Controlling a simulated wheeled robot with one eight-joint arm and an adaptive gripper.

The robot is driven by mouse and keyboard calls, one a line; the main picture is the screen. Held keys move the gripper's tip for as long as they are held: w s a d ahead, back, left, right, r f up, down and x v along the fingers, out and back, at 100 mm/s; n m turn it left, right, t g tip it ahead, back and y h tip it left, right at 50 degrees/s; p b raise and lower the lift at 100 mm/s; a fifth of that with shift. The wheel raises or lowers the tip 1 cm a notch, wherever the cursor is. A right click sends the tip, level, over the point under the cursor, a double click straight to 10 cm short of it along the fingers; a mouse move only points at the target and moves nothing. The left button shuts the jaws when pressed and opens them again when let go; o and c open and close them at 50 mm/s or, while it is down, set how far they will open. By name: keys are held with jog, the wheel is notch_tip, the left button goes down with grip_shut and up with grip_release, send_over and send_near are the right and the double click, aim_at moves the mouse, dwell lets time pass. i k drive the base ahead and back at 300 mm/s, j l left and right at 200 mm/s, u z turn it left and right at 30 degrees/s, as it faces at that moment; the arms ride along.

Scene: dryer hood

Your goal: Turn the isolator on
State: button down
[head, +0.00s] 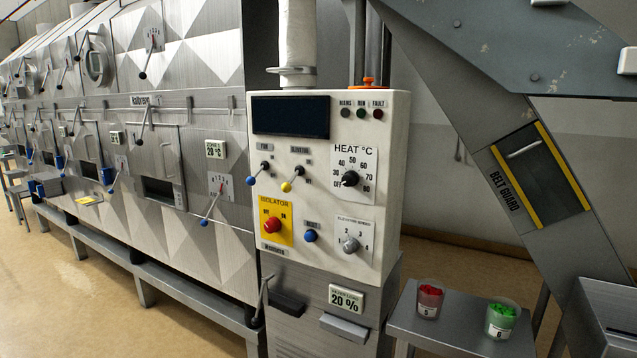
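The isolator (276,221) is a yellow plate labelled ISOLATOR on the lower left of the white control panel's front. A red rotary knob (272,225) sits on it, with OFF marked at its upper left and ON at its upper right. The knob's pointer seems turned toward OFF, but it is too small to be sure. My gripper is not in view, and nothing covers the isolator.
The panel (396,150) also carries a blue button (311,236), a HEAT dial (349,179), an elevator speed dial (351,244) and two toggle levers. A side table (452,335) with two cups stands at the lower right. Floor at lower left is clear.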

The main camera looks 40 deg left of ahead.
aim_at(273, 225)
jog(key=u, duration=1.75)
jog(key=i+l+u, duration=0.1)
jog(key=i+u, duration=0.2)
jog(key=i+l+u, duration=0.3)
jog(key=k+j, duration=0.1)
